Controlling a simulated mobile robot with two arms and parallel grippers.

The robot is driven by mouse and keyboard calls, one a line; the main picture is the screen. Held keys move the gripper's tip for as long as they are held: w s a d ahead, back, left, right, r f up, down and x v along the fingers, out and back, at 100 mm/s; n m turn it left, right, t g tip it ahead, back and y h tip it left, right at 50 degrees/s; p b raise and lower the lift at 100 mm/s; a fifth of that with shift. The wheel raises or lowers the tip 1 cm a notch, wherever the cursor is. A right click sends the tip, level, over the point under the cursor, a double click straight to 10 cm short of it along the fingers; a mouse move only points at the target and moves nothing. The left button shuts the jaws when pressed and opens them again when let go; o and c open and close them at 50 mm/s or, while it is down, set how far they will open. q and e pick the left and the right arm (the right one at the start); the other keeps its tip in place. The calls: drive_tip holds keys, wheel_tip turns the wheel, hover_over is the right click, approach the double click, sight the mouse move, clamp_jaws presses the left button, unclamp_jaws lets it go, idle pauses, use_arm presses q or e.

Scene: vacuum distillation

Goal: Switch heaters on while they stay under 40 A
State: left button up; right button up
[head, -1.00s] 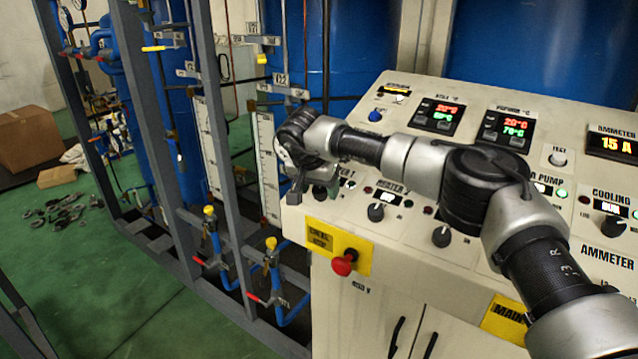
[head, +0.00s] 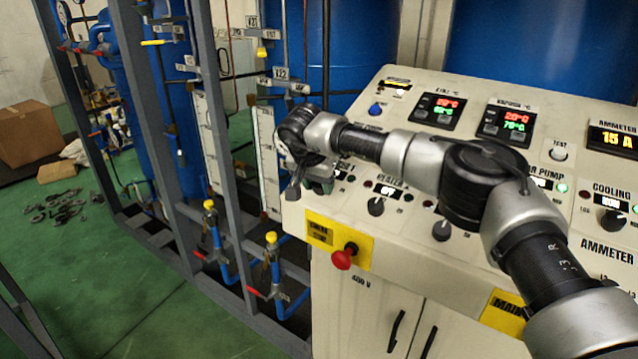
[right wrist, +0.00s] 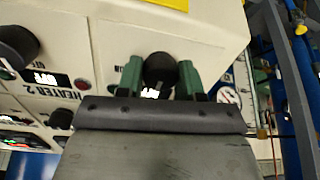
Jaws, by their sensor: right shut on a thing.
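My right gripper (head: 318,184) is at the left end of the control panel's lower knob row. In the right wrist view its two green fingers (right wrist: 160,80) are shut on a round black knob (right wrist: 160,69), the leftmost heater knob. The arm mostly hides this knob in the head view. The heater 2 knob (head: 376,206) is to its right, and its label (right wrist: 48,88) shows in the right wrist view. Another black knob (head: 441,230) is further right, partly beside my arm. The ammeter (head: 611,138) reads 15 A. My left gripper is not in view.
A red emergency button (head: 343,258) on a yellow plate sticks out below the gripper. Temperature displays (head: 437,112) and a cooling knob (head: 612,222) are on the panel. A grey pipe frame (head: 225,170) with blue pipes and valves stands close on the left.

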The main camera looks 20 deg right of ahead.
drive_tip(key=m+b, duration=0.3)
drive_tip(key=m, duration=0.2)
drive_tip(key=m+b, duration=0.1)
drive_tip(key=m, duration=0.2)
drive_tip(key=shift+m, duration=0.4)
drive_tip(key=shift+m+b, duration=0.6)
drive_tip(key=shift+m, duration=0.8)
drive_tip(key=o, duration=0.9)
drive_tip(key=b+v, duration=0.2)
drive_tip(key=v, duration=0.9)
drive_tip(key=shift+w+a, duration=0.15)
